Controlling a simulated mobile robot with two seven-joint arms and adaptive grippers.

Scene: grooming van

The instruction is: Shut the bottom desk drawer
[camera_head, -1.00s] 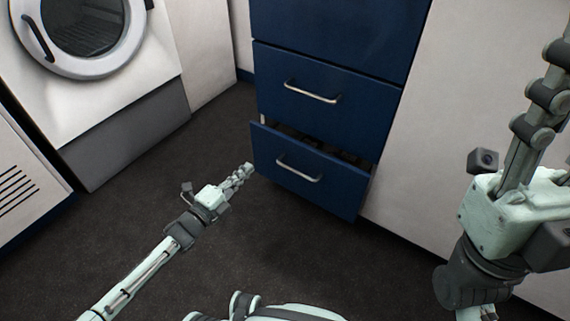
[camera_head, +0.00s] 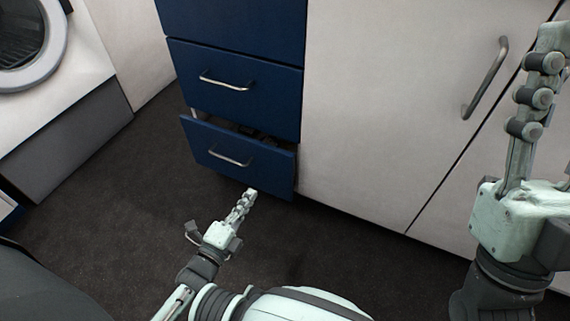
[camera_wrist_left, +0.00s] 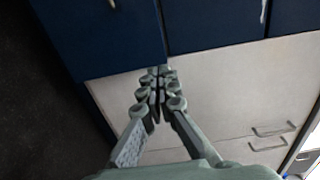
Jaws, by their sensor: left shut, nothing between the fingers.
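The bottom desk drawer (camera_head: 262,174) is blue with a metal bar handle (camera_head: 230,157). It stands partly out, with a dark gap along its top edge. My left gripper (camera_head: 251,192) is shut and empty, just in front of the lower right part of the drawer front in the head view; I cannot tell whether it touches. In the left wrist view the shut fingers (camera_wrist_left: 158,72) show beside the bottom drawer's blue front (camera_wrist_left: 100,40). My right gripper (camera_head: 545,75) is raised at the right edge; its finger opening is not clear.
The middle drawer (camera_head: 270,100) above looks shut. A white cabinet (camera_head: 380,120) with a long handle (camera_head: 487,78) stands to the right. A washer or dryer (camera_head: 55,80) stands at the left. The dark floor (camera_head: 110,200) in front is clear.

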